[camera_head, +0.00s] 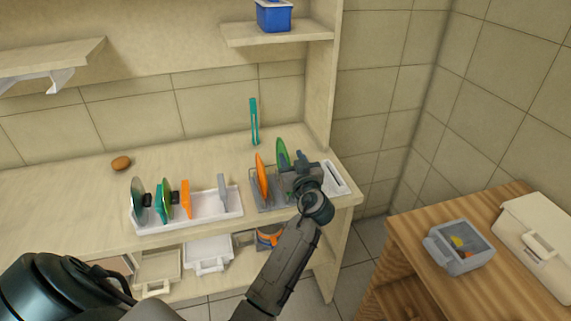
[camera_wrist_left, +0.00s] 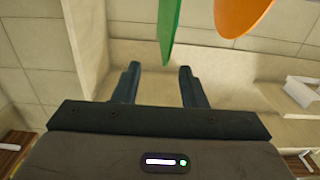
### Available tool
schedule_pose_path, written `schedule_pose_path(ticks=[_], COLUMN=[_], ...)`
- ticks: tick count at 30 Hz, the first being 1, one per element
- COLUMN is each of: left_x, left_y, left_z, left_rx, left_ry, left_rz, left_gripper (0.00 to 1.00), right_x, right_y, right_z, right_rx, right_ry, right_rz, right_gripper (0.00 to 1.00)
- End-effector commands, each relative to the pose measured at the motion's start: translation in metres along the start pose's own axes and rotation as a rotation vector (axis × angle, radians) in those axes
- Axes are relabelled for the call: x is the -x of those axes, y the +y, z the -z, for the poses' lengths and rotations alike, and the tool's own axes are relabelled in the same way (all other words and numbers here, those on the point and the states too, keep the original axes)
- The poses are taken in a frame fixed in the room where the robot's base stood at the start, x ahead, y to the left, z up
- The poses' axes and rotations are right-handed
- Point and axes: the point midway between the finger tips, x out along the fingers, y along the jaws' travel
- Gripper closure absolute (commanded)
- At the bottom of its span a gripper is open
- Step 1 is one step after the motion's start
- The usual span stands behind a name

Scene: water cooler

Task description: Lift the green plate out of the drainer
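A green plate (camera_head: 282,152) stands on edge in the grey drainer (camera_head: 262,204), right of an orange plate (camera_head: 261,178). My left gripper (camera_head: 296,170) is at the drainer, close to the green plate, and partly covers it and the drainer. In the left wrist view my left gripper (camera_wrist_left: 160,85) is open, with nothing between its fingers. There the green plate (camera_wrist_left: 168,28) is seen nearly edge-on just beyond the fingertips, lined up with the gap. The orange plate (camera_wrist_left: 242,14) is right of it. My right gripper is not in view.
A white rack (camera_head: 205,212) left of the drainer holds several upright plates and an orange item (camera_head: 185,199). A teal tool (camera_head: 254,120) is behind. A white tray (camera_head: 334,180) lies right. A shelf (camera_head: 280,34) with a blue box (camera_head: 273,16) hangs above.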

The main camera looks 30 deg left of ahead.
Motion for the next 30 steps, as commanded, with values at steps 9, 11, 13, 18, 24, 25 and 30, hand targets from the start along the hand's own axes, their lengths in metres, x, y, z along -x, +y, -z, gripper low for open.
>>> schedule_pose_path(ticks=[9,11,13,18,24,25,30], left_x=[-0.041,-0.045,-0.048,-0.048,-0.048,-0.048,-0.048], left_y=[0.001,0.001,0.001,0.001,0.001,0.001,0.001], left_z=[0.0,-0.001,-0.003,-0.004,-0.004,-0.004,-0.004], left_rx=[-0.004,-0.002,-0.002,-0.001,-0.001,-0.001,-0.001], left_ry=[0.0,0.0,0.0,-0.001,-0.001,-0.001,0.0], left_rz=[0.0,0.0,0.0,-0.001,-0.001,-0.001,-0.001], left_gripper=[0.62,0.62,0.62,0.62,0.93,0.99,1.0], right_x=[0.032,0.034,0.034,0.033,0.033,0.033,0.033], right_y=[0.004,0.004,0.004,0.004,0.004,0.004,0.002], right_z=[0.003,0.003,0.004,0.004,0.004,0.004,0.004], right_rx=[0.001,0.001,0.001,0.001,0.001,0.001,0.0], right_ry=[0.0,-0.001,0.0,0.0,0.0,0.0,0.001], right_rz=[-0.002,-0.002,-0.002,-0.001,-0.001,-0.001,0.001], right_gripper=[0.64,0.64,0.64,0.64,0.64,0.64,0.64])
